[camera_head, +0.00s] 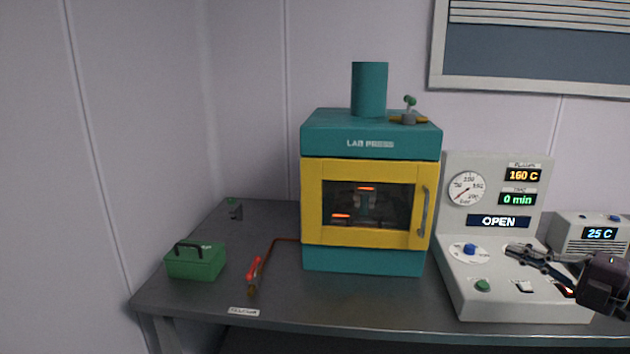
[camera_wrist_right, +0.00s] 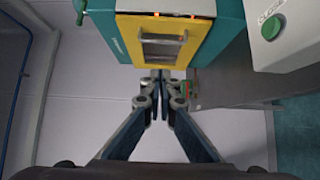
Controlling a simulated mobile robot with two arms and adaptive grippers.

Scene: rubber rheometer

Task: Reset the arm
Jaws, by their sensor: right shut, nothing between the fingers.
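My right gripper (camera_head: 516,250) comes in from the right in the head view, in front of the control panel (camera_head: 500,235). Its fingers are together and hold nothing. In the right wrist view the gripper (camera_wrist_right: 160,76) points toward the yellow door of the lab press (camera_wrist_right: 160,45), its fingertips showing below the door handle. I cannot tell the distance between them. The teal and yellow lab press (camera_head: 370,135) stands mid-table in the head view with its door shut and orange glows behind the window. My left gripper is out of view.
A green box (camera_head: 195,263) with a dark handle and a red-handled valve on a copper pipe (camera_head: 253,272) are left of the press. A grey unit (camera_head: 590,235) reading 25 C stands at the right. The panel reads 160 C, 0 min and OPEN.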

